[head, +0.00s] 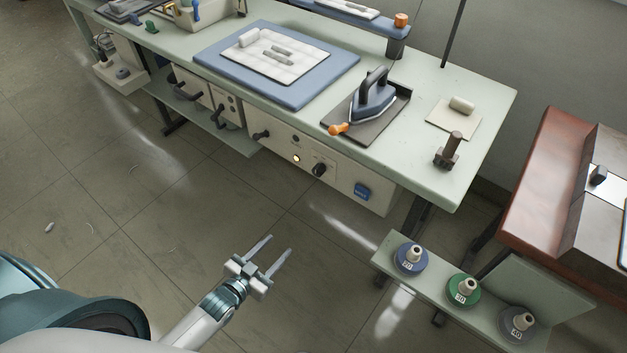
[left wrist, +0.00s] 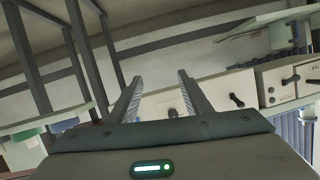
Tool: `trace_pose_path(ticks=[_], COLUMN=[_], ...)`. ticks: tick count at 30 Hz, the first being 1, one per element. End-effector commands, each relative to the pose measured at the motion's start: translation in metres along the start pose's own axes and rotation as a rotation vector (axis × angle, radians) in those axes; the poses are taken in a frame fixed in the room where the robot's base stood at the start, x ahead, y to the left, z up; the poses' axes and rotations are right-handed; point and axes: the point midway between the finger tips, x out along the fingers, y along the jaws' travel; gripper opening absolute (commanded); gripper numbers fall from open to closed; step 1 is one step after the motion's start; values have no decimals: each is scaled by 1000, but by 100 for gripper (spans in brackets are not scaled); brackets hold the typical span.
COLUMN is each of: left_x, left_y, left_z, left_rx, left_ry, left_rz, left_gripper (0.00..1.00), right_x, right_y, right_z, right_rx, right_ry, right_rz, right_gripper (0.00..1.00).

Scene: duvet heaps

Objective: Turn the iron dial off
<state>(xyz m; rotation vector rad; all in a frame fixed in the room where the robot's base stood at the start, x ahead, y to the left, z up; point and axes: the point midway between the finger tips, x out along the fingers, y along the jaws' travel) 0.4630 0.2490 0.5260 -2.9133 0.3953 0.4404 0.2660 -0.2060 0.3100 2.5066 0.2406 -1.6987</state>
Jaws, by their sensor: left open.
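The iron dial (head: 319,169) is a small black knob on the pale control panel (head: 280,147) under the worktable's front edge. A lit amber lamp (head: 296,159) is just left of it. The iron (head: 373,103), dark blue-grey with a black handle, rests on a dark plate on the table above. My left gripper (head: 266,246) is open and empty over the floor, below and left of the dial, clearly apart from it. In the left wrist view the open fingers (left wrist: 160,98) face pale panels with dark knobs; which is the dial I cannot tell. My right gripper is not in view.
A blue switch (head: 362,191) is right of the dial; dark drawer handles (head: 262,135) are to its left. A low shelf (head: 386,254) with several spools stands at lower right. The table edge (head: 430,201) overhangs the panel. The floor between gripper and panel is clear.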

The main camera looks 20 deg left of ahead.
Motion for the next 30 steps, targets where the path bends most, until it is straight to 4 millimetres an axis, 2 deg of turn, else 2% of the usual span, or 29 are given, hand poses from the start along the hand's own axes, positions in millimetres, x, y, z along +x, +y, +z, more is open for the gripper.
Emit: trace_pose_path(ticks=[1, 4, 6, 9, 23, 30], left_x=[2, -1, -5, -9, -7, 10], left_y=[-10, -22, -26, -28, -28, -28], left_z=[-27, -79, -104, -123, -128, -134], left_rx=[26, 55, 69, 78, 78, 78], left_ry=[81, 213, 275, 323, 330, 330], left_rz=[9, 27, 38, 46, 46, 45], left_gripper=[45, 45, 45, 45, 45, 45], right_x=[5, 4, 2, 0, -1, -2], right_y=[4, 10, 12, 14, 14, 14], right_z=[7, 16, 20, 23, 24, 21], right_rx=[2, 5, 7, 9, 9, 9], right_ry=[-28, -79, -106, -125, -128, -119], right_rz=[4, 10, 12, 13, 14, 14], right_gripper=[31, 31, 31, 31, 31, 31])
